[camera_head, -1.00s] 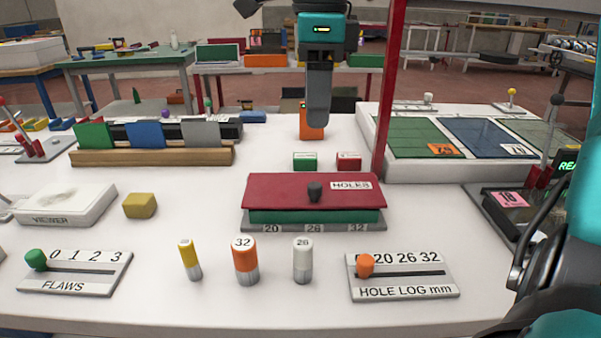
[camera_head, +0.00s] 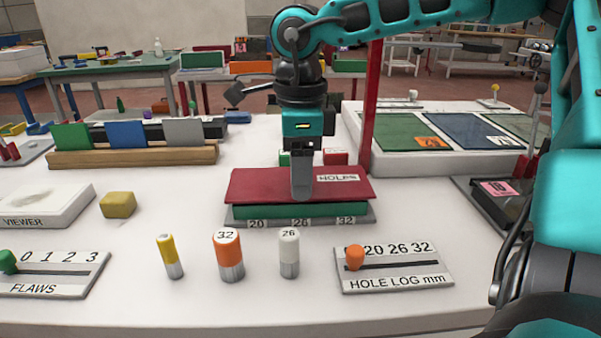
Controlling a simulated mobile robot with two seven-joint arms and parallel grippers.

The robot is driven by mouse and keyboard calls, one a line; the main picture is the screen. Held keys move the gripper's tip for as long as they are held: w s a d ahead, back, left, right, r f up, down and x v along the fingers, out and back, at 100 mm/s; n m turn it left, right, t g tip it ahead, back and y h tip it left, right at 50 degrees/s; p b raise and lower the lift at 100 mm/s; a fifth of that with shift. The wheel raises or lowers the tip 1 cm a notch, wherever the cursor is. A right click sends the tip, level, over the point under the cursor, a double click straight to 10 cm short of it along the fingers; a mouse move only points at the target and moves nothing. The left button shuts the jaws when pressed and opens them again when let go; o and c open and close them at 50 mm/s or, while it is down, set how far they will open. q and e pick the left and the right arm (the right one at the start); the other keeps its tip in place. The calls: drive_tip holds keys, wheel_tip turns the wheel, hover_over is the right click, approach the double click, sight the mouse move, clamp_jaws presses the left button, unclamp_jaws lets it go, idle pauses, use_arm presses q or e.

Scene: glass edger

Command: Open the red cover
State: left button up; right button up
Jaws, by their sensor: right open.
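The red cover (camera_head: 250,185) with the HOLES label lies flat and closed on top of a green block (camera_head: 270,211) on a grey base marked 20, 26 and 32. My right gripper (camera_head: 301,190) points down over the middle of the cover. Its finger hides the cover's dark knob, and I cannot tell whether it touches it. The gripper is open, seen edge-on, so the gap does not show. My left gripper is not in view.
A yellow peg (camera_head: 170,257), an orange 32 peg (camera_head: 229,256) and a white 26 peg (camera_head: 289,254) stand in front of the cover. The HOLE LOG slider board (camera_head: 395,281) lies at front right. A red post (camera_head: 371,110) rises behind the cover.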

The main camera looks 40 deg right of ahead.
clamp_jaws()
idle(0.4)
